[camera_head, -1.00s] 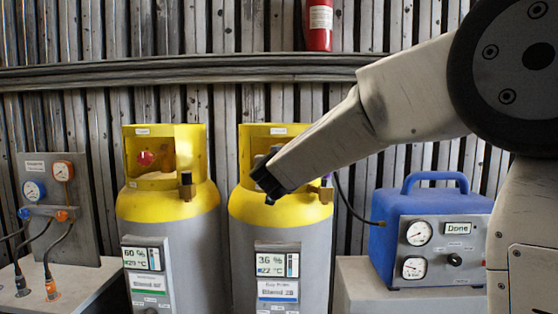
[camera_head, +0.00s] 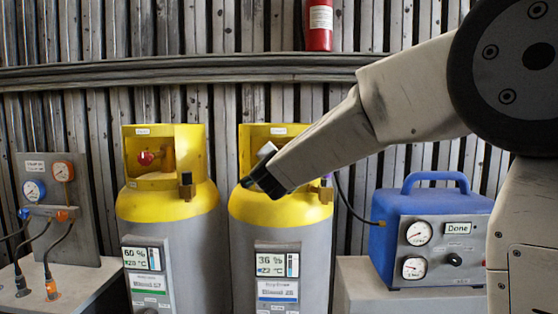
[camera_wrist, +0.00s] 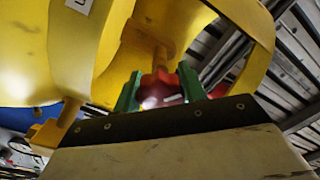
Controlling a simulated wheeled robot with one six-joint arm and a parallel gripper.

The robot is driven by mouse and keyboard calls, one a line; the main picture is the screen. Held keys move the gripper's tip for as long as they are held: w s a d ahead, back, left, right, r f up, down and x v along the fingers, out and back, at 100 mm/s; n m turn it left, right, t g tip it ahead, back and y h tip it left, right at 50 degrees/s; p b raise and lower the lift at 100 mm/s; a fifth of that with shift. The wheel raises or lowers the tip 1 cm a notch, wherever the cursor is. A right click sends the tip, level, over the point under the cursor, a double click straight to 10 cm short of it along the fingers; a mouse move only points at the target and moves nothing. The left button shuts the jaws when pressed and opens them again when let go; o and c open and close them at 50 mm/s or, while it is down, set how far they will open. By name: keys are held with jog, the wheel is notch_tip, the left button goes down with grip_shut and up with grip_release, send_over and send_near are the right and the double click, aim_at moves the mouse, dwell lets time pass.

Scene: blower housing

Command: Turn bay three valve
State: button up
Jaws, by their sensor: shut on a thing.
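Two grey cylinders with yellow tops stand side by side in the head view, the left one (camera_head: 160,210) with its red valve knob (camera_head: 147,158) bare. My gripper (camera_head: 252,184) is at the yellow collar of the right cylinder (camera_head: 280,208). In the wrist view my green fingers (camera_wrist: 160,88) are shut on a red valve knob (camera_wrist: 158,92) in front of a brass-coloured stem, inside the yellow collar (camera_wrist: 90,40). My gripper and arm hide this knob in the head view. Small labels on the collars are too blurred to read.
A blue machine (camera_head: 430,235) with gauges and a "Done" display stands at the right, a hose running from it to the right cylinder. A gauge panel (camera_head: 60,195) with hoses is at the left. A fire extinguisher (camera_head: 319,25) hangs above.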

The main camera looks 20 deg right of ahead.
jog(key=m, duration=0.5)
jog(key=shift+m, duration=0.3)
jog(key=m, duration=0.4)
jog(key=shift+m, duration=0.3)
jog(key=shift+f, duration=0.1)
jog(key=o, duration=1)
jog(key=shift+c, duration=0.2)
jog(key=shift+s+a, duration=0.1)
jog(key=v, duration=0.7)
jog(key=shift+s, duration=0.3)
jog(key=shift+a, duration=0.1)
